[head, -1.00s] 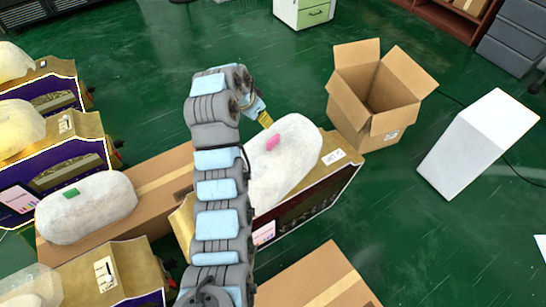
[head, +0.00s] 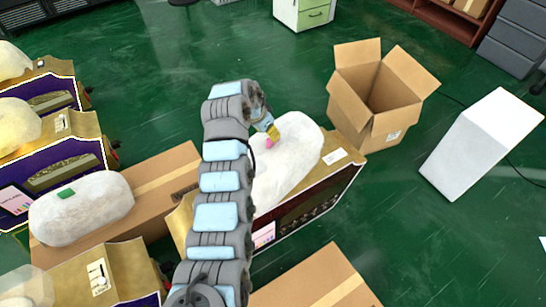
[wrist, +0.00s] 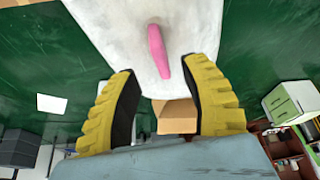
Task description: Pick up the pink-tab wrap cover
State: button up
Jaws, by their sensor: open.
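The white wrap cover (head: 287,172) with a pink tab (head: 269,143) lies on top of a gold and dark box (head: 335,186), right of my arm. In the wrist view, the pink tab (wrist: 157,50) stands up from the white cover (wrist: 190,22), ahead of and between my two yellow fingers. My gripper (wrist: 160,88) is open, its fingers spread apart and empty. In the head view, my gripper (head: 273,132) is close to the pink tab, partly overlapping it. Whether it touches the tab cannot be told. My arm hides the left end of the cover.
A white cover with a green tab (head: 80,208) lies on a cardboard box (head: 165,174) at left. Several gold and purple boxes line the left edge. An open carton (head: 377,125) stands behind the pink-tab cover; a white block (head: 480,145) stands at right. Green floor is clear between them.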

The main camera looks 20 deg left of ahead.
aim_at(273, 144)
jog(key=shift+w+f, duration=0.2)
jog(key=shift+f, duration=0.2)
jog(key=shift+f, duration=0.1)
jog(key=shift+b+x, duration=1.5)
jog(key=shift+x, duration=0.95)
jog(key=shift+w, duration=0.1)
grip_shut()
